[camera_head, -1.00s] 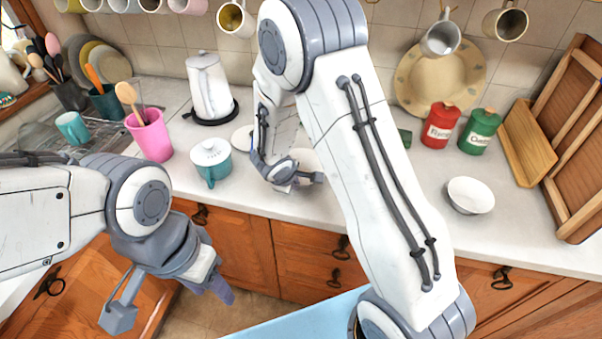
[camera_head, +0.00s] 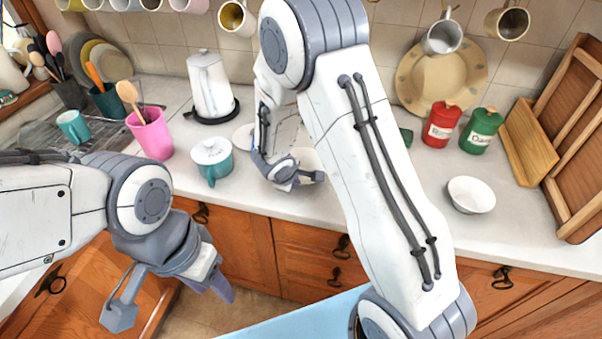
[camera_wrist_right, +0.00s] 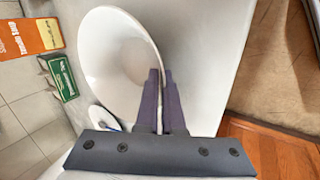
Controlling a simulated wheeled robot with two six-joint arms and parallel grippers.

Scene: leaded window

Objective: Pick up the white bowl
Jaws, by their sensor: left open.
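A white bowl fills the upper middle of the right wrist view (camera_wrist_right: 115,60). My right gripper (camera_wrist_right: 163,75) is at its rim, with one finger over the inside and one outside; the fingers are close together and look shut on the bowl's wall. In the head view my right gripper (camera_head: 300,176) is over the counter's middle, mostly hidden by my right arm, with part of a white round thing (camera_head: 305,157) behind it. A second white bowl (camera_head: 471,194) stands on the counter to the right. My left gripper (camera_head: 171,303) is open and empty, in front of the cupboards.
A teal pot with a white lid (camera_head: 211,158), a pink cup (camera_head: 151,136) and a white kettle (camera_head: 210,88) stand left of my right gripper. Red (camera_head: 441,124) and green (camera_head: 482,131) canisters stand at the back right. Mugs hang above.

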